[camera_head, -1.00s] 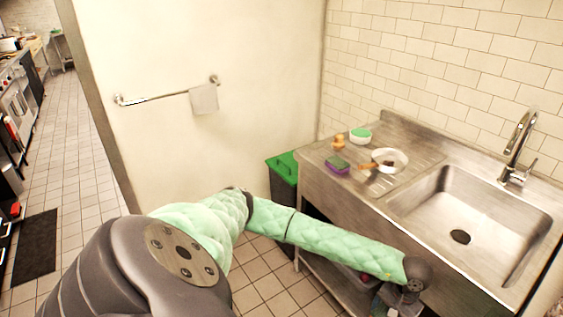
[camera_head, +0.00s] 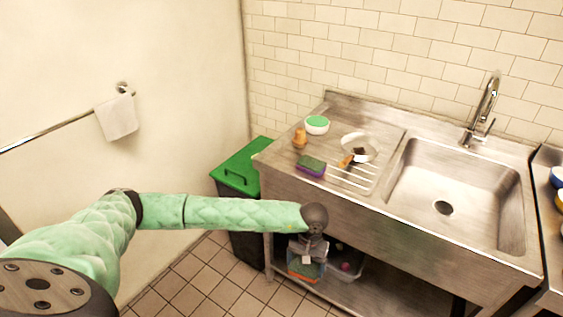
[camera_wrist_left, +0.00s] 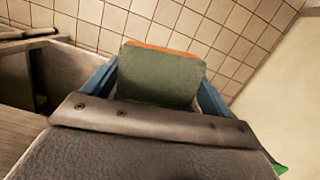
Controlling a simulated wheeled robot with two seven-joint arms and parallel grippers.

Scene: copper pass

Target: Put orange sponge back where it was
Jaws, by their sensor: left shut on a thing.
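The orange sponge (camera_head: 303,271) is held in my left gripper (camera_head: 306,275), low in front of the sink counter's (camera_head: 348,216) left part. In the left wrist view the sponge (camera_wrist_left: 160,75) shows a green-grey scouring face and a thin orange edge. It sits between the two blue fingers of the left gripper (camera_wrist_left: 158,80), which are shut on it. Another sponge, purple with a green top (camera_head: 311,167), lies on the counter's drainboard. My right gripper is not in view.
A lower shelf (camera_head: 390,292) under the counter holds a clear tub (camera_head: 345,292), close to my left gripper. A green-lidded bin (camera_head: 241,168) stands left of the counter. A pan (camera_head: 352,142), a green-filled bowl (camera_head: 317,125) and a small orange-brown item (camera_head: 300,138) stand on the drainboard. The sink (camera_head: 455,195) looks empty.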

